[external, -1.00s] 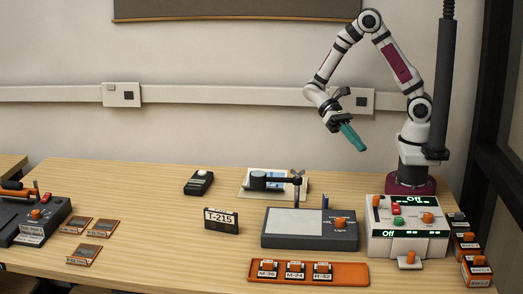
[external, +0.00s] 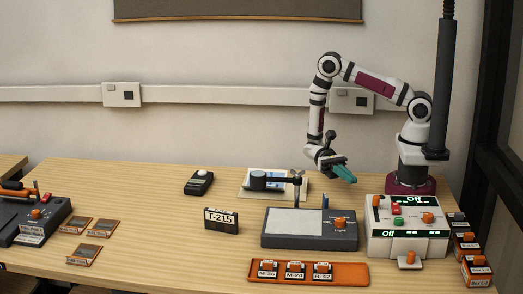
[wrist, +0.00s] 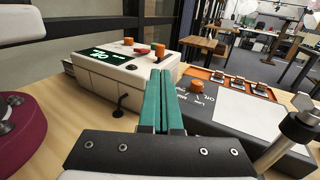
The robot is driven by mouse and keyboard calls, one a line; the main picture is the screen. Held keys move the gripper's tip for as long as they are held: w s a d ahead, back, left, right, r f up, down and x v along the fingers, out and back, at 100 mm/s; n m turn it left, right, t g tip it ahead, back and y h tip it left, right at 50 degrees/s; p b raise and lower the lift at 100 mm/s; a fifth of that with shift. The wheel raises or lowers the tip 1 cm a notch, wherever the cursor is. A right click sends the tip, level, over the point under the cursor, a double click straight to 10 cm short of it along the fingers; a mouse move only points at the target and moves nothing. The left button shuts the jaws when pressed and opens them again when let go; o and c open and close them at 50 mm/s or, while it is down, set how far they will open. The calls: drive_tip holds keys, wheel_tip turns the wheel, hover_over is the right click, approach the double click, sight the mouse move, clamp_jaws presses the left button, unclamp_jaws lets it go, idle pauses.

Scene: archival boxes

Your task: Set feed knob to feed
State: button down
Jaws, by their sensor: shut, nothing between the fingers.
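No label reading "feed" is legible, so I cannot tell which knob is the feed knob. A white control box (external: 376,248) at the right carries orange knobs (external: 428,217), a red switch and a green button, with displays reading "Off". A grey device (external: 290,243) beside it has one orange knob (external: 340,223), also in the wrist view (wrist: 196,86) with a small dial scale. A dark machine (external: 58,220) at the far left has another orange knob (external: 35,214). My gripper (external: 352,179) with teal fingers is shut and empty above the table, behind the grey device; it shows in the wrist view (wrist: 161,74).
An orange tray (external: 258,278) with labelled pieces lies in front of the grey device. A metal post (external: 297,190) stands behind it. A T-215 block (external: 221,220) and a black meter (external: 199,183) stand left. Orange-topped boxes (external: 476,268) line the right edge.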

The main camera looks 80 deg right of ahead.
approach(369, 213)
drive_tip(key=s+a+r, duration=0.1)
drive_tip(key=s, duration=0.2)
drive_tip(key=s+a+r, duration=0.1)
drive_tip(key=shift+s+a+r, duration=0.3)
drive_tip(key=shift+s+a, duration=0.05)
drive_tip(key=shift+a, duration=3.1)
drive_tip(key=v, duration=1.4)
drive_tip(key=shift+w, duration=0.2)
drive_tip(key=shift+d+r, duration=0.1)
